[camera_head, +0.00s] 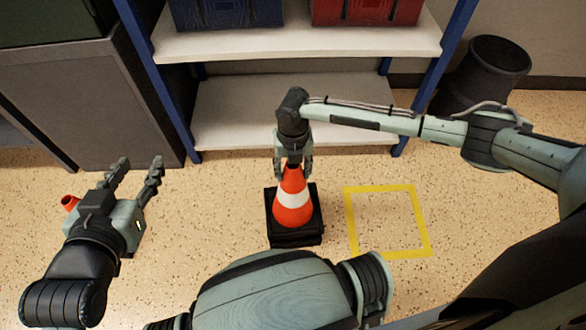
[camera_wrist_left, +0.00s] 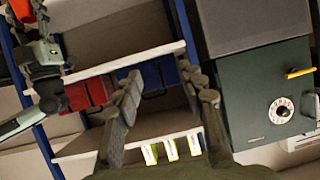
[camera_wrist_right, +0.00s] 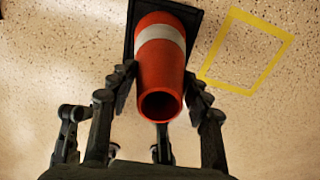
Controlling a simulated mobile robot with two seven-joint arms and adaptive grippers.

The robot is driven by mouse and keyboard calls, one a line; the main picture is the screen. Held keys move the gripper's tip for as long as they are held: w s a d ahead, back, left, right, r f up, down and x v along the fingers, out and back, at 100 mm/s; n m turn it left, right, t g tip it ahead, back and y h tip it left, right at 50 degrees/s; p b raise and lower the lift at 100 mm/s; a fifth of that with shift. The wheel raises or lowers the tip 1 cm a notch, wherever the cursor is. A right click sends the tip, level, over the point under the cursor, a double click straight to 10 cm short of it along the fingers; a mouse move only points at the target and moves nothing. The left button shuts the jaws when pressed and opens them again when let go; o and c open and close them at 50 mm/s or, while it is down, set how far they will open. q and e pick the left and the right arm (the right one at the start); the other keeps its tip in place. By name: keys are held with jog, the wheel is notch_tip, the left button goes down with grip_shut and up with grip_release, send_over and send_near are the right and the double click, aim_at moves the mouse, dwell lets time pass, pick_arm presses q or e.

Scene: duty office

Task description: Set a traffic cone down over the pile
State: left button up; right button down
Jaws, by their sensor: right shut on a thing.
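An orange traffic cone (camera_head: 292,207) with a white band stands upright on the floor side of the shelf. Below it are black square base edges (camera_head: 296,238), looking layered like a pile; whether the cone is fully seated I cannot tell. My right gripper (camera_head: 293,171) is shut on the cone's top from above. In the right wrist view the cone's open orange tip (camera_wrist_right: 160,104) sits between the fingers (camera_wrist_right: 160,82). My left gripper (camera_head: 137,170) is open and empty, well left of the cone. Another orange cone tip (camera_head: 69,203) shows behind the left gripper, mostly hidden.
A yellow taped square (camera_head: 424,222) on the floor right of the cone is empty. A shelf (camera_head: 236,126) with blue and red crates stands behind. A grey cabinet (camera_head: 85,95) is at left, a dark bin (camera_head: 490,70) at back right.

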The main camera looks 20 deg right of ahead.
jog(key=shift+f+b, duration=0.3)
jog(key=shift+f, duration=0.45)
pick_arm(q)
jog(key=w+d+r+t+h, duration=0.1)
jog(key=d+r+t, duration=0.1)
jog(key=r, duration=0.3)
jog(key=shift+d+t+h, duration=0.3)
jog(key=shift+d, duration=0.3)
pick_arm(e)
jog(key=shift+f, duration=0.15)
pick_arm(q)
jog(key=shift+w, duration=0.1)
pick_arm(e)
jog(key=c, duration=0.8)
grip_release()
pick_arm(q)
jog(key=shift+a, duration=0.15)
pick_arm(e)
jog(key=shift+o, duration=0.9)
pick_arm(q)
jog(key=shift+w, duration=0.1)
